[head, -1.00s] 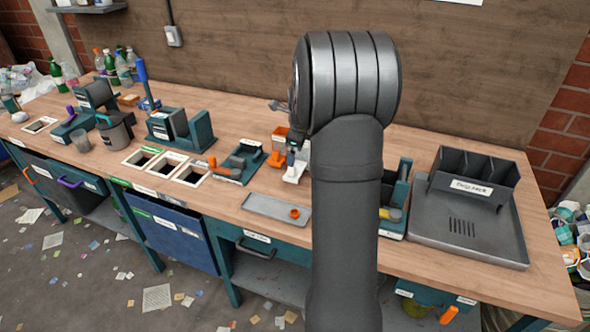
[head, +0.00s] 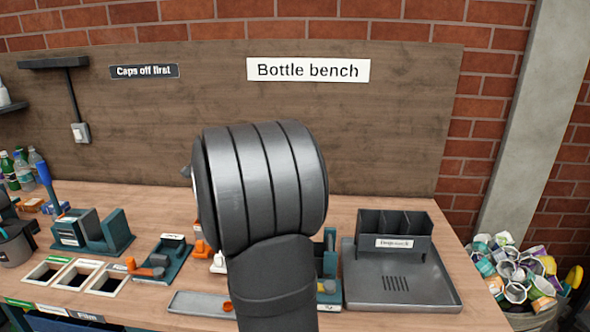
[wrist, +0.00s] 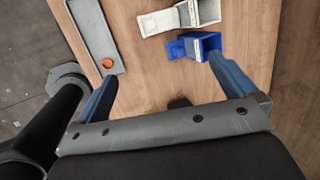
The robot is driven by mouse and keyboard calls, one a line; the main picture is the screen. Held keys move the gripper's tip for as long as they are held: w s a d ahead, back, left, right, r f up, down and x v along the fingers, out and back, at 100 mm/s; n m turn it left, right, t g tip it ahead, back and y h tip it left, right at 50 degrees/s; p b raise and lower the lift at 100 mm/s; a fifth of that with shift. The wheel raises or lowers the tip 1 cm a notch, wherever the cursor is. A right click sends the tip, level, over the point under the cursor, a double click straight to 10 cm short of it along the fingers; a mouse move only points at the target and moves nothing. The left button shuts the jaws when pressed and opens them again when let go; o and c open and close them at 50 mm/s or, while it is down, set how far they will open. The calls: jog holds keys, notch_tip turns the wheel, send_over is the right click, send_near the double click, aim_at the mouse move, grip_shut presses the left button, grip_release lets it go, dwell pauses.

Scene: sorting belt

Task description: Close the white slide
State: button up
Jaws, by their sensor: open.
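In the wrist view a white slide unit (wrist: 157,22) lies at the top of the picture, with a narrow tongue on the left and a boxy, pale part on the right. A similar blue unit (wrist: 180,48) sits just below it, nearer my gripper. My gripper (wrist: 162,68) is open and empty; its two blue fingers are wide apart, the right fingertip close to the blue unit. I cannot tell whether it touches. In the head view a small white part (head: 218,262) shows beside my arm, which hides my gripper and much of the bench there.
A grey tray (wrist: 88,22) with an orange cap (wrist: 108,63) lies left of the units. In the head view a large dark tray (head: 440,292) with a divided box (head: 395,243) stands right, and square bench openings (head: 76,279) lie left. Bare wood shows between the grey tray and the units.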

jog(key=c, duration=0.7)
jog(key=shift+s+f, duration=0.1)
jog(key=shift+f, duration=0.1)
jog(key=c, duration=0.4)
jog(key=s+f, duration=0.1)
jog(key=s+f+n+h, duration=0.1)
jog(key=f, duration=0.1)
jog(key=a+f+h, duration=0.1)
jog(key=f, duration=0.1)
jog(key=shift+s+n+t, duration=0.3)
jog(key=shift+s, duration=0.1)
grip_shut()
jog(key=s+a+f+n+t+h, duration=0.2)
jog(key=s+a+f+n+t, duration=0.1)
jog(key=s+f+n, duration=0.25)
jog(key=shift+m, duration=0.45)
jog(key=x, duration=1.1)
jog(key=shift+s+f, duration=0.1)
jog(key=shift+f, duration=0.05)
jog(key=shift+w+a, duration=0.3)
jog(key=shift+w, duration=0.25)
jog(key=shift+w+a, duration=0.3)
jog(key=shift+w, duration=0.25)
jog(key=shift+w+a, duration=0.35)
jog(key=shift+w, duration=0.35)
